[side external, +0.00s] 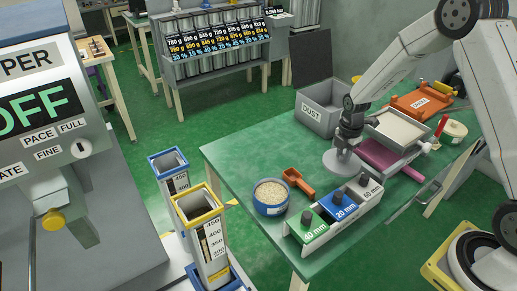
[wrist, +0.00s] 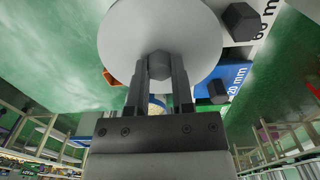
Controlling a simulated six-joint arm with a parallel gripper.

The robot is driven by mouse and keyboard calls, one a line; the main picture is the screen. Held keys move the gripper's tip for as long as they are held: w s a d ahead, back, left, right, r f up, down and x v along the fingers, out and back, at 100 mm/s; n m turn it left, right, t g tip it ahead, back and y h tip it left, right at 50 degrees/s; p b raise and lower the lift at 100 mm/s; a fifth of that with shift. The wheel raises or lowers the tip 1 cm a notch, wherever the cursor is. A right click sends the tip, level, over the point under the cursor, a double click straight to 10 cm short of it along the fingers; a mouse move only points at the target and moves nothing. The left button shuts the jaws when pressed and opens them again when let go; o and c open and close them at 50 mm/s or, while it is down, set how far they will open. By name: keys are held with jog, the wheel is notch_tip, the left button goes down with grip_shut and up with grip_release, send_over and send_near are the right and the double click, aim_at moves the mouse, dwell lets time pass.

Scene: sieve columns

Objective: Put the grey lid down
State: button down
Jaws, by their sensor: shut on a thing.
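The grey lid (side external: 342,164) is a flat round disc with a small knob on top. My gripper (side external: 349,142) is shut on its knob, at the green table's middle, behind the row of mm blocks. In the wrist view the lid (wrist: 200,25) fills the top middle, and the fingers (wrist: 159,75) pinch the dark knob from both sides. The lid looks roughly level. Whether its underside touches the table or hangs a little above it cannot be told.
A holder with 40 mm, 20 mm and 60 mm blocks (side external: 335,217) stands in front of the lid. A blue bowl of grains (side external: 270,195) and an orange scoop (side external: 298,182) lie to its left. The table's left side (side external: 245,150) is clear.

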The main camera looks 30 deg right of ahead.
jog(key=shift+w+d+f, duration=0.2)
jog(key=shift+w+f, duration=0.8)
jog(key=shift+w+d+f, duration=0.25)
jog(key=shift+w+f, duration=0.75)
jog(key=shift+w+d+f, duration=0.2)
jog(key=shift+w+f, duration=0.8)
jog(key=shift+w+f, duration=0.1)
jog(key=shift+f, duration=0.05)
jog(key=shift+w+f, duration=0.15)
jog(key=shift+f, duration=1.55)
jog(key=shift+f, duration=0.15)
jog(key=shift+c, duration=2.4)
grip_release()
